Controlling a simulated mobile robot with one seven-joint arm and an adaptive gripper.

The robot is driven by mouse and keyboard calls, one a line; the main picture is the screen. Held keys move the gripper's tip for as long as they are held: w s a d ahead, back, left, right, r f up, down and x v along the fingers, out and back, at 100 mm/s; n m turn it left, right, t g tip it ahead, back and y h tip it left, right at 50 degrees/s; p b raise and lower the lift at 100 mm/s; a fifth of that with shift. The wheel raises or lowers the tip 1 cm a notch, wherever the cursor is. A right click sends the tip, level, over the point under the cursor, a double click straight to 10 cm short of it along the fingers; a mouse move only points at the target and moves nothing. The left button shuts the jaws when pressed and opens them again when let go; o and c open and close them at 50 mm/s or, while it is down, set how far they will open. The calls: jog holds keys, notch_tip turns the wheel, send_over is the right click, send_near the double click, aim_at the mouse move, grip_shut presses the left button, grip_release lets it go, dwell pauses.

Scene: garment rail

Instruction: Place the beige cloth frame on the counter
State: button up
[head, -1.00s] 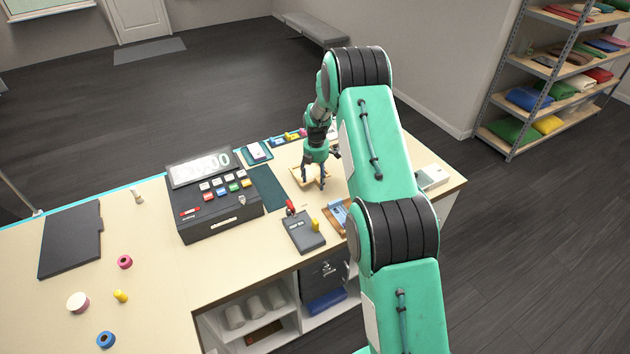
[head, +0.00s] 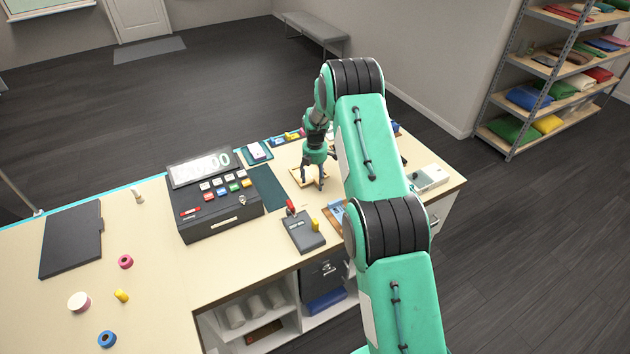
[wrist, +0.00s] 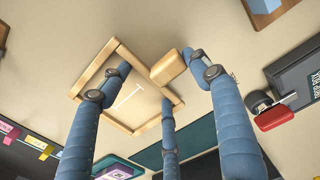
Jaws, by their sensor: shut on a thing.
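The beige cloth frame (wrist: 123,93) has a square light-wood border, beige cloth inside and a small wooden block on one side. In the head view the frame (head: 299,177) is at the counter (head: 270,238), partly hidden by my fingers. My gripper (head: 313,184) points down over it. In the wrist view its blue fingers (wrist: 167,105) stand around the block side, one reaching over the cloth, and they are shut on the frame. The frame looks at or very near the counter top; I cannot tell whether it touches.
A black cash register (head: 212,207) stands left of the frame, with a dark green mat (head: 267,188) between. A dark card terminal (head: 303,232) is in front. A blue-and-wood item (head: 337,214) and a white box (head: 428,178) lie to the right. The counter's left part has free room.

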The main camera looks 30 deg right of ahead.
jog(key=shift+f, duration=0.5)
jog(key=shift+f, duration=0.15)
jog(key=o, duration=1.2)
jog(key=shift+o, duration=0.2)
notch_tip(320, 180, up, 12)
jog(key=shift+r+b, duration=0.2)
jog(key=shift+b, duration=0.25)
